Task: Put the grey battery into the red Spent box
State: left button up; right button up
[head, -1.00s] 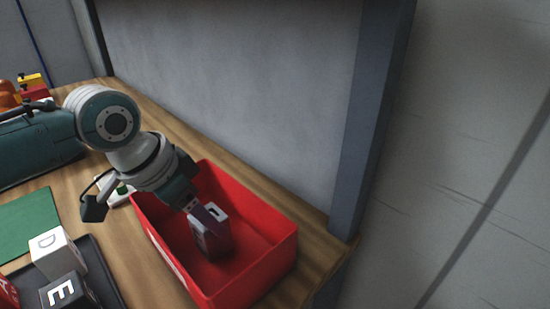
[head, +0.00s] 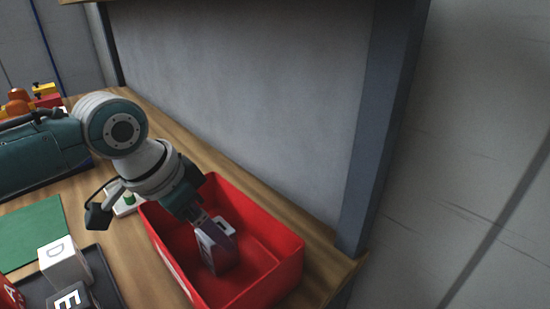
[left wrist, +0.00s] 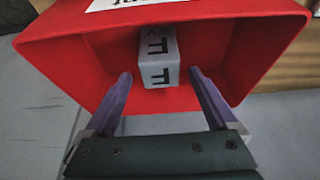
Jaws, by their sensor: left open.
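The red box (head: 283,252) stands open on the wooden table, and its red wall (left wrist: 60,62) surrounds the left wrist view. A grey battery (left wrist: 157,58) with dark letters on it is inside the box, and it also shows in the head view (head: 207,251). My left gripper (head: 217,235) reaches down into the box over the battery. Its purple fingers (left wrist: 159,76) are open, one on each side of the battery, with gaps visible in the left wrist view. One finger partly hides the battery in the head view. My right gripper is not in view.
A dark tray (head: 98,268) with lettered cubes, one white (head: 63,262), lies left of the box. A green mat (head: 32,232) is farther left. A grey post (head: 385,130) rises at the right.

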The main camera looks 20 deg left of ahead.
pick_arm(q)
jog(key=p+v, duration=0.2)
jog(key=v, duration=0.9)
jog(key=s+d+f+n, duration=0.1)
jog(key=s+d, duration=0.3)
jog(key=s, duration=0.4)
jog(key=s+d+f+n+y, duration=0.1)
jog(key=s+d, duration=0.3)
jog(key=s, duration=0.4)
jog(key=shift+s+f+y, duration=0.25)
jog(key=shift+f+y, duration=0.05)
jog(key=shift+f, duration=0.5)
